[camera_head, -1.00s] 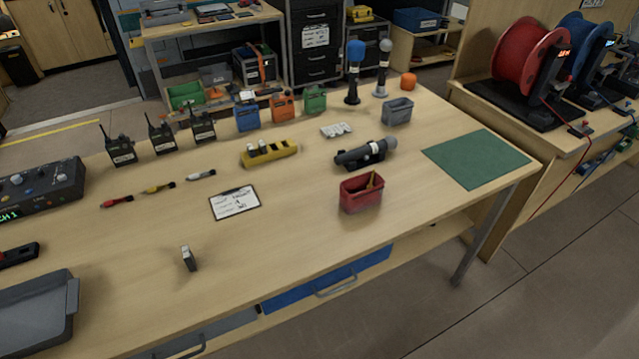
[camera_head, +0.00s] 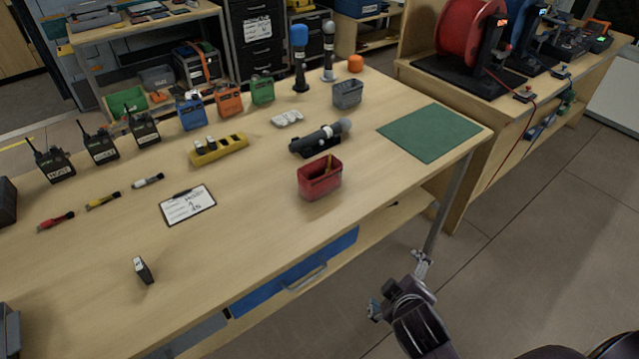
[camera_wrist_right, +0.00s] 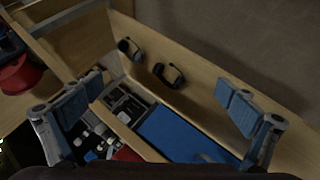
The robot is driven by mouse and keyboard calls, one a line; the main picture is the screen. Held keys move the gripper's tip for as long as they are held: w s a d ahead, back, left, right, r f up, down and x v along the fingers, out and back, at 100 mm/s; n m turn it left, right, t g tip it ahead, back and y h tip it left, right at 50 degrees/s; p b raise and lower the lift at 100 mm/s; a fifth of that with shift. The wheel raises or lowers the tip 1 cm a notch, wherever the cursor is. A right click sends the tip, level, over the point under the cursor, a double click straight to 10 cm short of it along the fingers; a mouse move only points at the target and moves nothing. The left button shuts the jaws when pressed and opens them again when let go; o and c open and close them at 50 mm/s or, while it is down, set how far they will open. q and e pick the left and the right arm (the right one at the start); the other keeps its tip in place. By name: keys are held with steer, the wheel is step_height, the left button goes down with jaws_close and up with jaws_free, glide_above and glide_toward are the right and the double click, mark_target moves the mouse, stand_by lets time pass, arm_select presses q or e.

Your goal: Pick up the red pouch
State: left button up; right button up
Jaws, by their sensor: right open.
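The red pouch (camera_head: 318,186) stands upright and open-topped on the wooden table, near its front edge, with a thin yellow item sticking out of it. My right gripper (camera_head: 398,288) is beyond the table's front edge, below and to the right of the pouch and apart from it. In the right wrist view, my right gripper (camera_wrist_right: 158,104) shows two blue-padded fingers spread wide with nothing held between them. I cannot tell whether the red shape at the left of that view is the pouch. My left gripper is not in view.
A black handheld microphone (camera_head: 321,138) lies on a cradle just behind the pouch. A grey pouch (camera_head: 347,94) stands farther back. A green mat (camera_head: 430,133) lies at the right. A clipboard (camera_head: 187,205) lies to the left. A blue drawer (camera_head: 300,272) is under the front edge.

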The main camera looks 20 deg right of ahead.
mark_target(328, 177)
steer(key=w+d+r+n+t+h, duration=0.1)
steer(key=w+d+r+n+t, duration=0.1)
steer(key=w+r+n+t, duration=0.35)
steer(key=w+d+r+n+t, duration=0.1)
steer(key=w+r+n+t, duration=0.2)
steer(key=w+r+n, duration=0.6)
steer(key=w+a+n+y, duration=0.1)
steer(key=a+n+y, duration=0.2)
steer(key=n, duration=0.3)
steer(key=w+a+n+y, duration=0.1)
steer(key=a+n+y, duration=0.2)
steer(key=n, duration=0.3)
steer(key=w+a+r+n+y, duration=0.1)
steer(key=a+n+y, duration=0.2)
steer(key=n, duration=0.3)
steer(key=shift+w+a+y, duration=0.2)
steer(key=shift+w+y, duration=0.15)
steer(key=shift+y, duration=0.25)
steer(key=shift+a+f+n, duration=0.2)
steer(key=shift+f+n, duration=0.1)
steer(key=shift+n, duration=0.25)
steer(key=shift+w+a+f+y, duration=0.15)
steer(key=shift+w+y, duration=0.05)
steer(key=shift+y, duration=0.1)
steer(key=x, duration=0.7)
steer(key=shift+w+a+f, duration=0.1)
steer(key=shift+w+f, duration=0.1)
steer(key=shift+f, duration=0.15)
